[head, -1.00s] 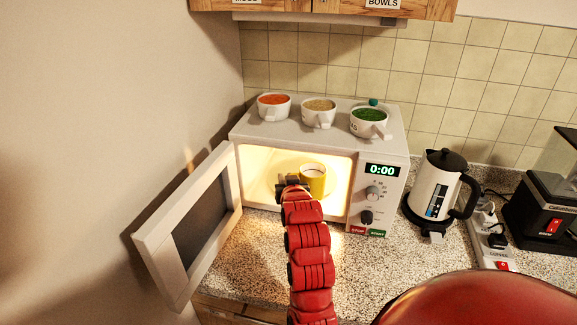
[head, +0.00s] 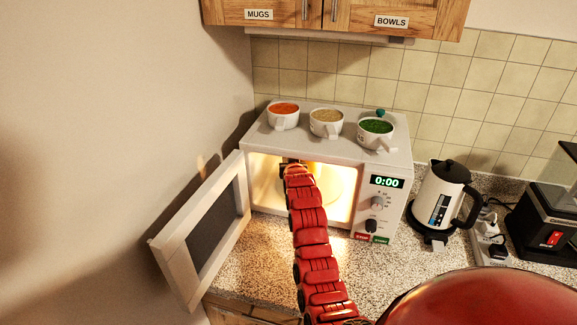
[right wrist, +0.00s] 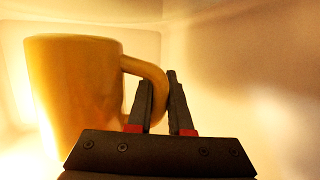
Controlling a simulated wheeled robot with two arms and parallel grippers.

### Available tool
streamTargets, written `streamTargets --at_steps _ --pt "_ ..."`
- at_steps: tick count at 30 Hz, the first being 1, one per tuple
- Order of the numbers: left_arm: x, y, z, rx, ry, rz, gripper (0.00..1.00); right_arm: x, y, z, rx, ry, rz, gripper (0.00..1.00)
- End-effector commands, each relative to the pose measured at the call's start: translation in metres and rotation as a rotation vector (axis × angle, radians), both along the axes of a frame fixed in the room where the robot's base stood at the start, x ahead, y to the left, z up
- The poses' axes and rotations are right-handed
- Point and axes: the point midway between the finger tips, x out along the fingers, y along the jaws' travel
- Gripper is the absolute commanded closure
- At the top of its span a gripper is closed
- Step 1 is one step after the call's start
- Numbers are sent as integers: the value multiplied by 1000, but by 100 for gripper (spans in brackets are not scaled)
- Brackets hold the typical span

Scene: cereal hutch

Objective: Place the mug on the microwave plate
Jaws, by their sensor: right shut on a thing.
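The yellow mug (right wrist: 78,95) fills the left of the right wrist view, upright inside the lit microwave (head: 398,160). My right gripper (right wrist: 172,75) is shut on the mug's handle, with the handle between its two fingers. In the head view my right gripper (head: 292,164) is inside the cavity, partly dark, and the mug is hidden behind my arm. The microwave plate (head: 334,187) shows as a pale disc right of my arm. I cannot tell whether the mug's base touches the plate. My left gripper is not in view.
The microwave door (head: 205,230) stands open at the left. Bowl-like cups of orange (head: 284,117), beige (head: 326,123) and green (head: 375,134) food stand on top of the microwave. A kettle (head: 440,198) and a power strip (head: 490,243) are at the right.

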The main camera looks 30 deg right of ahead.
Motion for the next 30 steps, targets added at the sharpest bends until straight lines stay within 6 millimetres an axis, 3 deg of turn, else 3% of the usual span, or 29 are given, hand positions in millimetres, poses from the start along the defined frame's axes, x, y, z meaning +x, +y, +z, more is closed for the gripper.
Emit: streamTargets --at_steps 7,14,26,27,30 --pt "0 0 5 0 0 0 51 6 -4 0 0 0 0 100" --pt "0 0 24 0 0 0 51 6 -3 -30 0 2 0 100" --pt "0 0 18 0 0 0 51 6 -3 -39 -2 -2 1 100" --pt "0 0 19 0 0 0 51 6 -3 -38 -1 -2 1 77" --pt "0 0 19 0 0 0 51 6 -3 -38 0 -1 1 59"
